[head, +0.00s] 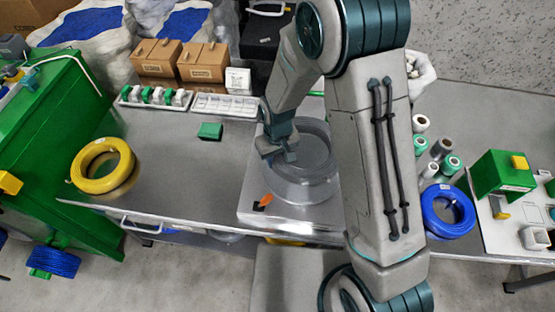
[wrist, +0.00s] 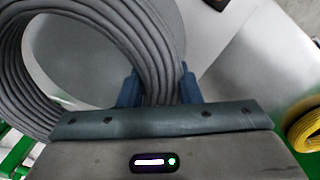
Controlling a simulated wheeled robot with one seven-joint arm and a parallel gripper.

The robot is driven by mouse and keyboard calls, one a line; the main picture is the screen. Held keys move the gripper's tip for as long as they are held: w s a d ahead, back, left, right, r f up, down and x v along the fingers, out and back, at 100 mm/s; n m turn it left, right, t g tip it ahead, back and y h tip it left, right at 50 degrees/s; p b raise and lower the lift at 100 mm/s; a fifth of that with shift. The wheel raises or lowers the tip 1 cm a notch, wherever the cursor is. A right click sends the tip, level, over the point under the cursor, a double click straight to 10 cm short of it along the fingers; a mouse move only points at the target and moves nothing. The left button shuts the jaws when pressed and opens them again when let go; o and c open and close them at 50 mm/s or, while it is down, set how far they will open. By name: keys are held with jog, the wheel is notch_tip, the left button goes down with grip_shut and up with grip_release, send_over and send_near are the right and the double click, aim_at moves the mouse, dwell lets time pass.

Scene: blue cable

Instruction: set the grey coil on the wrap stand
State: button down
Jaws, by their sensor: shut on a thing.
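The grey coil (head: 318,190) is a thick ring of grey cable in the middle of the head view, at the wrap stand (head: 250,219). The stand is a pale metal plate with an orange piece (head: 265,201) at its front left. My gripper (head: 290,154) is shut on the coil's rim, at its left side in the head view. In the wrist view the coil's strands (wrist: 105,18) pass between the two blue fingers (wrist: 160,90). I cannot tell whether the coil rests on the stand or hangs just above it. My arm hides the right side.
A yellow coil (head: 86,182) lies on the left of the metal table, a blue coil (head: 431,218) on the right. A green box (head: 210,131), white trays (head: 222,105) and cartons (head: 203,62) stand behind. Rolls (head: 441,147) and a green machine (head: 497,174) are at right.

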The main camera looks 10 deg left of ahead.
jog(key=shift+f+b, duration=1.2)
jog(key=shift+f, duration=0.95)
jog(key=shift+f+b, duration=0.85)
jog(key=shift+f, duration=0.1)
jog(key=shift+s+r, duration=0.1)
jog(key=shift+f+b, duration=0.3)
jog(key=shift+b, duration=0.2)
jog(key=c, duration=0.8)
grip_release()
jog(key=shift+r, duration=0.1)
jog(key=shift+r+p, duration=2.1)
jog(key=shift+r, duration=1.3)
